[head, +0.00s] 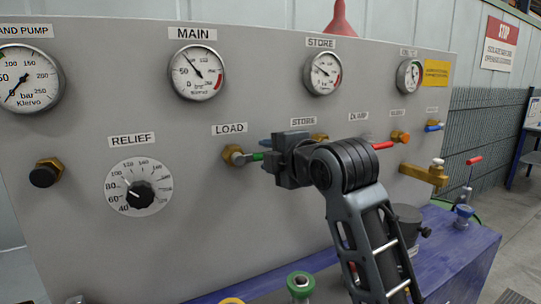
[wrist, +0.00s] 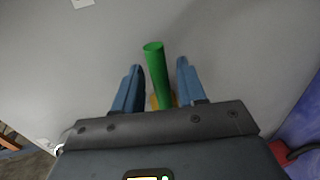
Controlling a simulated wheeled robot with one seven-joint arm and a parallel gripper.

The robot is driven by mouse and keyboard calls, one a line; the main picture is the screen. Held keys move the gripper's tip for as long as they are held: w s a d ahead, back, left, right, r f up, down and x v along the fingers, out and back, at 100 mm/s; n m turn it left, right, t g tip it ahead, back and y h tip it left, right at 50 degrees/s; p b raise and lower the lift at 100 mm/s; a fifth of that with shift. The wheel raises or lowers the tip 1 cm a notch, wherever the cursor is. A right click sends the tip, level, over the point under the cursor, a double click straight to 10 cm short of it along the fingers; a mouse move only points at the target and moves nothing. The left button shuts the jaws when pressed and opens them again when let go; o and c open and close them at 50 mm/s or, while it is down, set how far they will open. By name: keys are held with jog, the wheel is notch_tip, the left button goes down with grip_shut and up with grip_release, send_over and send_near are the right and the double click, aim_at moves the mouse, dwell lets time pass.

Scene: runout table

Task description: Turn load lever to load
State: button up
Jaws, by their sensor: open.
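The load lever is a green handle (head: 257,156) on a brass valve (head: 236,155) under the LOAD label (head: 229,129) on the grey panel. In the head view its handle points right, and its far end is hidden by my gripper (head: 267,154). In the wrist view the green handle (wrist: 157,72) stands between the two blue fingers of my gripper (wrist: 160,75). The fingers are open, with a gap visible on each side of the handle. The handle's base is partly hidden by the gripper body.
The STORE valve (head: 320,138) is mostly hidden behind my arm. To the right are a red lever (head: 382,145), an orange knob (head: 400,136) and a brass fitting (head: 424,174). The RELIEF dial (head: 140,190) is at lower left. Gauges line the panel's top. A blue bench (head: 455,245) lies below.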

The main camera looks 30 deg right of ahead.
jog(key=s+r+b, duration=0.1)
jog(key=s, duration=0.6)
jog(key=shift+s+r, duration=0.25)
jog(key=shift+s, duration=0.05)
jog(key=s+a+f+m, duration=0.3)
jog(key=s+f+m, duration=0.3)
jog(key=f, duration=0.5)
jog(key=s+a+f+m, duration=0.2)
jog(key=s+f+m, duration=0.2)
jog(key=s+f, duration=0.55)
jog(key=s+f+m, duration=0.3)
jog(key=s+m, duration=0.1)
jog(key=s, duration=0.9)
jog(key=s+f+m+g, duration=0.1)
jog(key=s+m, duration=0.3)
jog(key=s, duration=1)
jog(key=shift+f, duration=0.9)
